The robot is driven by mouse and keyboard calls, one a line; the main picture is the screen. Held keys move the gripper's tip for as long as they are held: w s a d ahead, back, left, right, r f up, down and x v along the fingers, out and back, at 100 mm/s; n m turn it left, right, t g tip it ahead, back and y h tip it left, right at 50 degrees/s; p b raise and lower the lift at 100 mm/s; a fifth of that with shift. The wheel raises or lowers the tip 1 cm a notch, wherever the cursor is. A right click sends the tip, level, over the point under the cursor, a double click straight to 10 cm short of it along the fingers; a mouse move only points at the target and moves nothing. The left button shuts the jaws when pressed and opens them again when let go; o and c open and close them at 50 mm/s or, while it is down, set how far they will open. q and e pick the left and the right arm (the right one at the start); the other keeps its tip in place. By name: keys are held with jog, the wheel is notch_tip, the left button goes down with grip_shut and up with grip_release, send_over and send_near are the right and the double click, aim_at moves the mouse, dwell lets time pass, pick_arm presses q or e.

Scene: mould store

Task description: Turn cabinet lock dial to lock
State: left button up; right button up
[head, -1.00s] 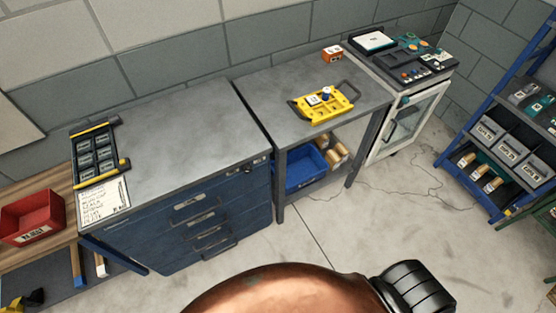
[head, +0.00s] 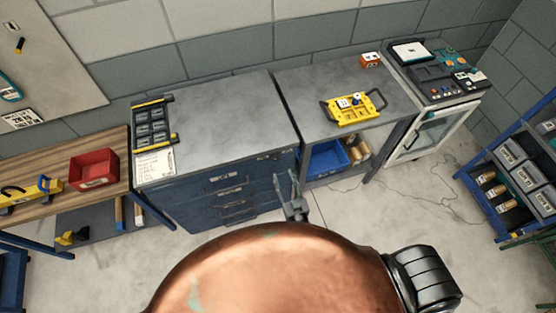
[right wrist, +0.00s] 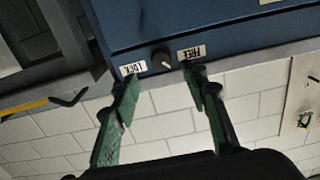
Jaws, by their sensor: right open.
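The blue cabinet (head: 210,205) stands left of centre in the head view. In the right wrist view its front (right wrist: 225,28) appears upside down, with a small dark lock dial (right wrist: 161,58) between a white LOCK label (right wrist: 133,68) and a white FREE label (right wrist: 192,52). I cannot tell which way the dial points. My right gripper (right wrist: 160,78) is open, its green fingers on either side of the dial in that view, with no clear contact. In the head view the right gripper (head: 288,181) is before the cabinet's right front edge. My left gripper is not in view.
A grey bench (head: 300,85) with a yellow tray (head: 334,116) stands right of the cabinet. A wooden bench (head: 60,210) with a red bin (head: 94,170) stands left. A blue rack (head: 478,165) is at right. The floor in front is clear.

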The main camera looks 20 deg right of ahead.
aim_at(277, 159)
jog(key=w, duration=0.7)
jog(key=shift+a+r, duration=0.15)
jog(key=shift+a, duration=0.05)
jog(key=shift+w, duration=0.35)
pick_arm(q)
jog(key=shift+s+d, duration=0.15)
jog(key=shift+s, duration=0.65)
pick_arm(e)
jog(key=shift+c, duration=0.2)
jog(key=shift+c, duration=0.8)
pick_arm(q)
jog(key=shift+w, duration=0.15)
pick_arm(e)
grip_shut()
